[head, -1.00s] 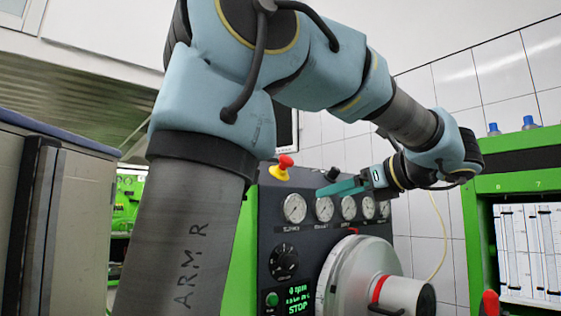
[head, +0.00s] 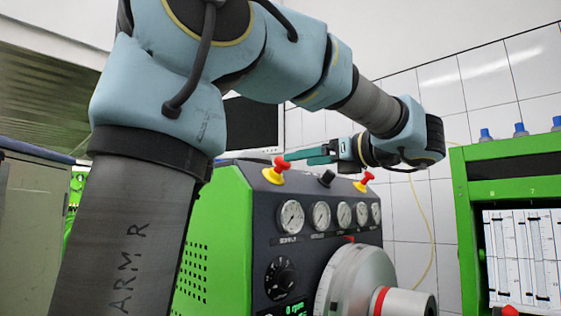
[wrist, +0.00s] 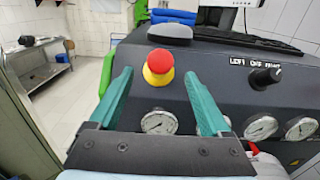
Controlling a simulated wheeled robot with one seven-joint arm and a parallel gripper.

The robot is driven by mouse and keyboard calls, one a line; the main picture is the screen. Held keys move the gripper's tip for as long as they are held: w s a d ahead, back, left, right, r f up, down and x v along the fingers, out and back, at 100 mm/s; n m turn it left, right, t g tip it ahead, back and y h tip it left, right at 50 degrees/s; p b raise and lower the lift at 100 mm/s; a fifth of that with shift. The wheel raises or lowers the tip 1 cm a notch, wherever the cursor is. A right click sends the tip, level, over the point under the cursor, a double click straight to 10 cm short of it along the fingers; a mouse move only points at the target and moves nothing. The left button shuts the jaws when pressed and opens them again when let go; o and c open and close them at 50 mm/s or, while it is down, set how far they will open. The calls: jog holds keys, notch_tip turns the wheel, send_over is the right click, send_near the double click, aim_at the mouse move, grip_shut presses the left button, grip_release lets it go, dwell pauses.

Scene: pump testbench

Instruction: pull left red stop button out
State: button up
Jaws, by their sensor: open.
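The left red stop button (head: 282,166) has a red mushroom head on a yellow base, on top of the dark bench panel at its left end. It also shows in the wrist view (wrist: 159,62). A second red button (head: 366,178) stands farther right on the same panel top. My gripper (head: 288,157) has green fingers pointing left, with tips right beside the left button's head in the head view. In the wrist view the open fingers (wrist: 158,76) appear on either side of that button, with nothing held.
A black knob (head: 326,178) stands between the two buttons, and a row of gauges (head: 291,217) lies below. A monitor (head: 252,124) is behind the bench. There is free room above the panel.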

aim_at(283, 163)
jog(key=p+x, duration=0.1)
jog(key=x, duration=0.6)
jog(key=shift+w+a+p, duration=0.1)
jog(key=shift+w+p, duration=0.05)
jog(key=shift+p, duration=0.2)
jog(key=shift+c, duration=0.2)
grip_shut()
dwell(0.4)
